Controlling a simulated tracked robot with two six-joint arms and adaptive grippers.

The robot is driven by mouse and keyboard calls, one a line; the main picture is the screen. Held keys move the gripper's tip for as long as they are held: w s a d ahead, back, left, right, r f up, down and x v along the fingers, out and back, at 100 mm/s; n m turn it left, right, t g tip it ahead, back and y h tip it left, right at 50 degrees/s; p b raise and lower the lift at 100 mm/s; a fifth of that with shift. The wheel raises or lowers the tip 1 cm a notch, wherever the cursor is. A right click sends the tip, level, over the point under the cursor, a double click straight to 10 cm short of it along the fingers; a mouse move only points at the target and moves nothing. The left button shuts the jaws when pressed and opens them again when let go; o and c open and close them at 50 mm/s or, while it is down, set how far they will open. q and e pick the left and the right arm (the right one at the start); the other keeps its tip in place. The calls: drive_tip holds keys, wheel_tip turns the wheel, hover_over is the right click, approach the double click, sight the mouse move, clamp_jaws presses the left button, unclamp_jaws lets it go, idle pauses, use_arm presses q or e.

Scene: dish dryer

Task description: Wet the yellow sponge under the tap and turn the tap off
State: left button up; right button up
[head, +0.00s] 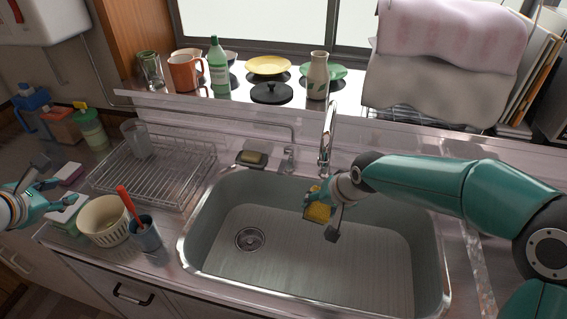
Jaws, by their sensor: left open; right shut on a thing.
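The yellow sponge (319,212) is held above the sink basin (300,255) by my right gripper (325,215), which is shut on it. It is just below and slightly left of the chrome tap (327,135), whose spout rises behind the sink. I cannot tell whether water is running. A fitting that may be the tap's handle (289,158) stands left of the spout. My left gripper (48,196) is open and empty at the left, over the counter near a white and green block (68,213).
A wire dish rack (160,170) with a glass stands left of the sink. A white bowl (103,219) and a cup (145,237) with a red-handled tool sit at the front left. A soap dish (251,159) is behind the sink. The basin around the drain (250,239) is clear.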

use_arm(q)
drive_tip(key=w+r+m+t+y, duration=0.2)
drive_tip(key=r+m, duration=0.1)
drive_tip(key=r, duration=0.7)
drive_tip(key=w+r+m+t+y, duration=0.1)
drive_tip(key=w+r+m+t, duration=0.15)
drive_tip(key=r, duration=0.75)
drive_tip(key=w+d+f+m, duration=0.5)
drive_tip(key=w+f+m, duration=0.1)
drive_tip(key=w+f, duration=0.3)
drive_tip(key=m+t+h, duration=0.3)
drive_tip(key=m+h, duration=0.5)
drive_tip(key=m, duration=1.2)
approach(286, 157)
drive_tip(key=shift+g, duration=0.25)
drive_tip(key=w, duration=0.4)
drive_tip(key=w+d, duration=0.1)
drive_tip(key=w, duration=0.2)
drive_tip(key=shift+w+d+r, duration=0.1)
drive_tip(key=shift+r, duration=0.1)
